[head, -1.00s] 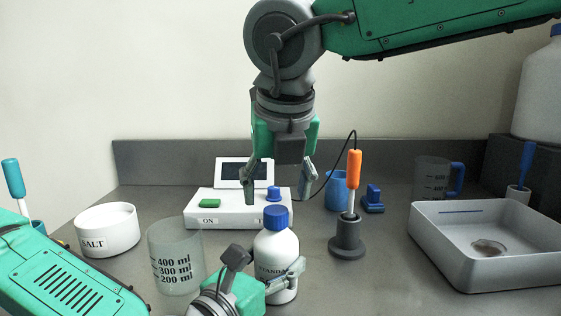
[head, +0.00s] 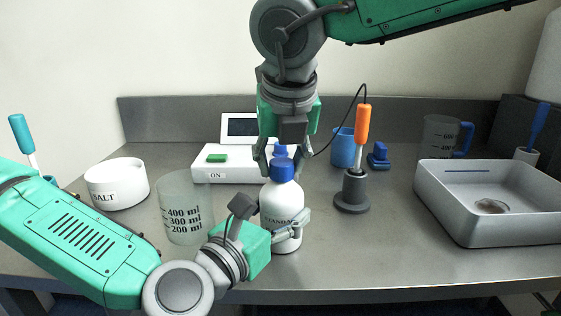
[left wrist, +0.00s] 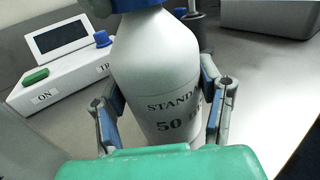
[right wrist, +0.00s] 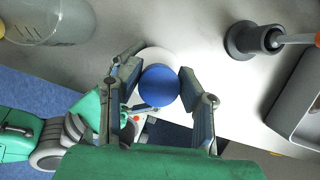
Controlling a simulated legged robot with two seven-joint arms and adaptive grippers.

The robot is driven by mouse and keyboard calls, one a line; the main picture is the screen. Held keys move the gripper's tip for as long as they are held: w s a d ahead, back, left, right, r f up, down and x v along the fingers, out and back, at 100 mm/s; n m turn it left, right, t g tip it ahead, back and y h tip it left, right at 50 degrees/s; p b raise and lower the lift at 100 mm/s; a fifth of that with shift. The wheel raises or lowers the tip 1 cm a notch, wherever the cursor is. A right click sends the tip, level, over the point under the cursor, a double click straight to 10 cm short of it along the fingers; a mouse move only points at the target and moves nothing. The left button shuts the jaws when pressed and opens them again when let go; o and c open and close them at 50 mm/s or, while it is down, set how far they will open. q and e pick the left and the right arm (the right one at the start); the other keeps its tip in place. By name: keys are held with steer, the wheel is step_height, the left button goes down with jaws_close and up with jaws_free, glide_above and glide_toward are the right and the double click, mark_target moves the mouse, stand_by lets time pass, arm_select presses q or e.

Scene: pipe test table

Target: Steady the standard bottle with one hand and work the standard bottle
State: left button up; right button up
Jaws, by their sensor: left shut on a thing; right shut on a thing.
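The standard bottle (head: 281,206) is white with a blue cap (head: 283,170) and stands upright near the table's front edge. My left gripper (head: 287,226) is shut around the bottle's body from the front. In the left wrist view its fingers flank the lettered body (left wrist: 165,90). My right gripper (head: 279,158) points straight down from above, with its fingers on either side of the cap. In the right wrist view the fingers close on the blue cap (right wrist: 159,85). The far side of the bottle is hidden.
A clear beaker (head: 186,205) and a white salt dish (head: 117,184) stand left of the bottle. An orange-handled probe in a grey stand (head: 352,190) is to the right, with a white tray (head: 480,220) beyond. A white instrument (head: 232,165) sits behind.

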jaws_close()
steer(key=n+y, duration=0.1)
steer(key=n, duration=0.3)
steer(key=shift+d+n+g+y, duration=0.1)
steer(key=shift+n+g+y, duration=0.2)
steer(key=shift+y, duration=0.1)
steer(key=n+g+y, duration=0.1)
steer(key=n, duration=0.3)
steer(key=shift+n, duration=0.3)
steer(key=n+g, duration=0.1)
steer(key=n, duration=0.1)
steer(key=n+g, duration=0.1)
steer(key=n, duration=0.1)
steer(key=shift+s+n+y, duration=0.1)
steer(key=shift+n+y, duration=0.2)
steer(key=shift+y, duration=0.1)
